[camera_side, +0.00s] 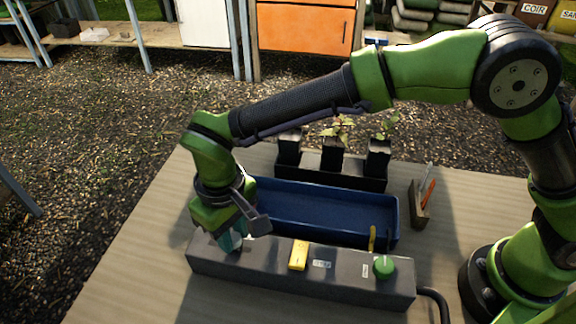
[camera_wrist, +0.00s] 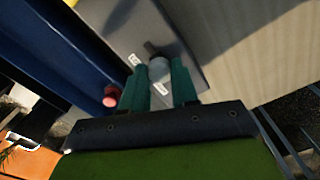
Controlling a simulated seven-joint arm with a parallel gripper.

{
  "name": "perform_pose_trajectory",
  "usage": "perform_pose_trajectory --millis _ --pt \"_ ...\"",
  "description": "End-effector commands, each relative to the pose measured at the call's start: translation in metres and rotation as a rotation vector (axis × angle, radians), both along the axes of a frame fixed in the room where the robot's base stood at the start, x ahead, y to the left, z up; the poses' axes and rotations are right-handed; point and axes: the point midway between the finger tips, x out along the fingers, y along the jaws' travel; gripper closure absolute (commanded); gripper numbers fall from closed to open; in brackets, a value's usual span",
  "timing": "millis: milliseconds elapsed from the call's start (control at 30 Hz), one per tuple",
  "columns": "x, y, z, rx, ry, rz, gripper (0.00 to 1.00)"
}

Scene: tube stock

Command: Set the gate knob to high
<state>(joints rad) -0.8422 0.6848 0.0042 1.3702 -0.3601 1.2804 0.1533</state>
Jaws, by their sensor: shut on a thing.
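A long grey control box (camera_side: 340,285) lies along the front of the table. A grey knob (camera_wrist: 159,70) with a dark pointer stands on its top at the left end, seen in the wrist view. My gripper (camera_wrist: 160,76) has its teal fingers on either side of this knob, shut on it. In the side view my gripper (camera_side: 235,242) points down at the box's left end and mostly hides the knob. Two small white labels (camera_wrist: 134,60) lie near the knob; I cannot read them, nor tell which setting the pointer marks.
A yellow switch (camera_side: 299,255) and a green knob (camera_side: 384,267) stand farther right on the box. A red button or lamp (camera_wrist: 111,98) is close to my fingers. A blue trough (camera_side: 320,210) lies behind the box, with a rack (camera_side: 330,176) of potted seedlings beyond.

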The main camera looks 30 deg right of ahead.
Motion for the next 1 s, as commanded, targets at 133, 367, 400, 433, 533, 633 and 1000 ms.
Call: perform_pose_trajectory --millis 133,367,400,433,533,633,1000 --pt "0.016 0.016 0.0 0.003 -0.001 -0.001 1.0" --pt "0.028 0.028 0.0 0.002 -0.002 0.0 1.0" --pt "0.029 0.029 0.0 0.003 -0.001 0.0 1.0" --pt "0.029 0.029 0.0 0.003 -0.002 0.0 1.0" --pt "0.03 0.03 0.001 0.005 -0.005 0.002 1.0" --pt "0.03 0.03 0.001 0.006 -0.006 0.003 1.0" --pt "0.029 0.029 0.001 0.003 -0.003 0.001 0.45"
